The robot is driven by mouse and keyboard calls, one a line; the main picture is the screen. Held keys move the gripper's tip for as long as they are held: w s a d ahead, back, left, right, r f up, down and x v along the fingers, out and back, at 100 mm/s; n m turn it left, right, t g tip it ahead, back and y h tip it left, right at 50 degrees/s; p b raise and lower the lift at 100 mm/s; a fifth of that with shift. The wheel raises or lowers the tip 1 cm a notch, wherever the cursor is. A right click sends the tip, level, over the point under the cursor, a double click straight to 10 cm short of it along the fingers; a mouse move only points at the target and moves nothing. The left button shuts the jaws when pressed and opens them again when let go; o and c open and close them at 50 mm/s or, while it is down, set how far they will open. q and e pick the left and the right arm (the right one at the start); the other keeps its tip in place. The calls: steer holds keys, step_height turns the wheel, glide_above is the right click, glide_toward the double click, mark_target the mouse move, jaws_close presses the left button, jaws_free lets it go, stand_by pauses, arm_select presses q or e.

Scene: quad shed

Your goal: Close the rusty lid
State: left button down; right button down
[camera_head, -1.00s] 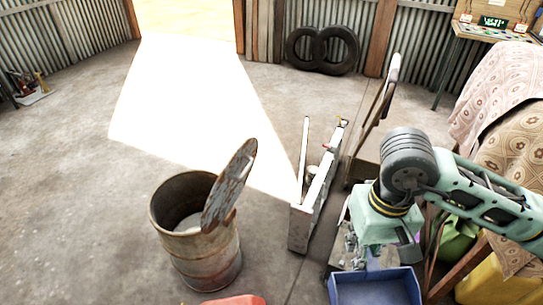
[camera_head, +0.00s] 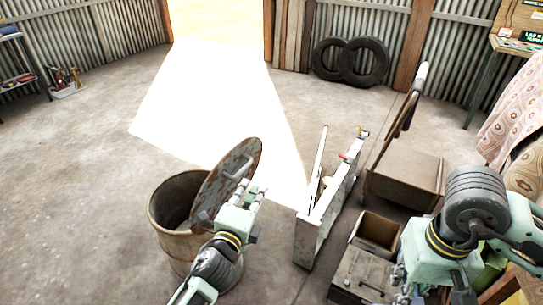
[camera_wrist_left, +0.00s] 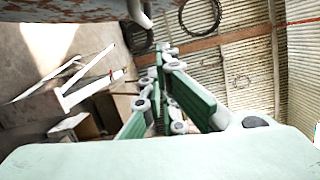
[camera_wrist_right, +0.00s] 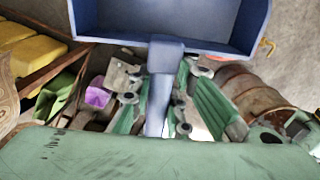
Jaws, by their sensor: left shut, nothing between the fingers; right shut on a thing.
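The rusty lid (camera_head: 224,182) stands tilted up at the right side of the rusty barrel (camera_head: 172,232), whose mouth is partly uncovered. A pale handle (camera_head: 238,170) is on the lid's right-hand face. My left gripper (camera_head: 258,192) is shut and empty, just right of the lid. In the left wrist view the lid's edge (camera_wrist_left: 70,10) and handle (camera_wrist_left: 146,12) show at the top, beyond the fingers (camera_wrist_left: 166,52). My right gripper (camera_wrist_right: 162,72) is shut on the handle of a blue dustpan (camera_wrist_right: 160,20). The dustpan is outside the head view.
A white metal box (camera_head: 325,210) stands open right of the barrel. Tires (camera_head: 350,60) lean on the back wall. The floor left of the barrel is clear.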

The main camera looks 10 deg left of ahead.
steer(key=shift+d+f, duration=0.25)
steer(key=shift+d, duration=0.05)
steer(key=shift+r, duration=0.3)
steer(key=shift+r+p, duration=0.65)
steer(key=shift+p, duration=0.2)
steer(key=shift+a+r, duration=0.1)
arm_select(q)
steer(key=w+a+r, duration=0.1)
steer(key=w+r, duration=0.3)
steer(key=w, duration=0.7)
steer(key=shift+w+a+r+m, duration=0.15)
steer(key=shift+w+a+m, duration=0.15)
steer(key=shift+m, duration=0.1)
steer(key=shift+d, duration=0.1)
